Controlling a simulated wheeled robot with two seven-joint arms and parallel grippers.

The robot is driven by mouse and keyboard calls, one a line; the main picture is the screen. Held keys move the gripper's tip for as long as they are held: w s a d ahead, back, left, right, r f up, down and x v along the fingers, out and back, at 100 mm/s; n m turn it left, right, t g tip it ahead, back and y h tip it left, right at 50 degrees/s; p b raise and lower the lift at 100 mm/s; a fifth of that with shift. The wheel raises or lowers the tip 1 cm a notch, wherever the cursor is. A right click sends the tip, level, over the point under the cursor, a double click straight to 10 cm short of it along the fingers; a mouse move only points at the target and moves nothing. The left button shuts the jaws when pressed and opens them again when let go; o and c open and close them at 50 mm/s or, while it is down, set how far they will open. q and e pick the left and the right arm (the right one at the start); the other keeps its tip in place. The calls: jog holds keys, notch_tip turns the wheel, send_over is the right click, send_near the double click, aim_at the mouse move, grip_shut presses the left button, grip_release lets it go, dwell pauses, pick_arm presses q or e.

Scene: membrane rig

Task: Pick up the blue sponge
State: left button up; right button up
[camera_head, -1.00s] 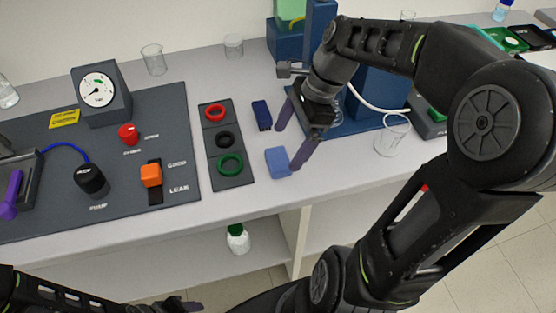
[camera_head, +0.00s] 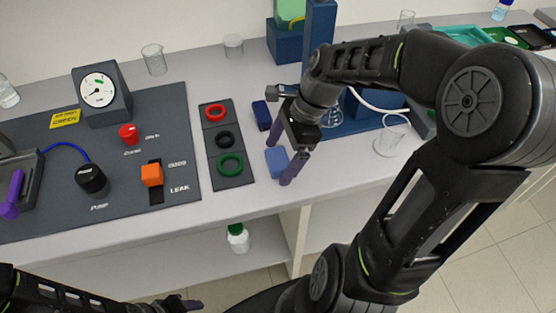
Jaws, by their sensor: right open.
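The blue sponge (camera_head: 276,161) is a small light-blue block lying on the grey bench near its front edge, right of the ring strip. My right gripper (camera_head: 279,165) is open, its purple fingers pointing down over the bench. One finger is behind the sponge and the other in front, partly covering its right side. I cannot tell whether either finger touches it.
A dark blue block (camera_head: 262,115) lies just behind the sponge. The strip with red, black and green rings (camera_head: 233,181) is close on the left. The pump panel (camera_head: 120,205) fills the left.

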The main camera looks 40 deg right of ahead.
aim_at(281, 158)
jog(key=shift+c, duration=0.4)
jog(key=c, duration=1.3)
jog(key=shift+r, duration=0.1)
notch_tip(281, 158, up, 10)
jog(key=shift+f, duration=0.1)
jog(key=o, duration=0.7)
jog(key=c, duration=0.6)
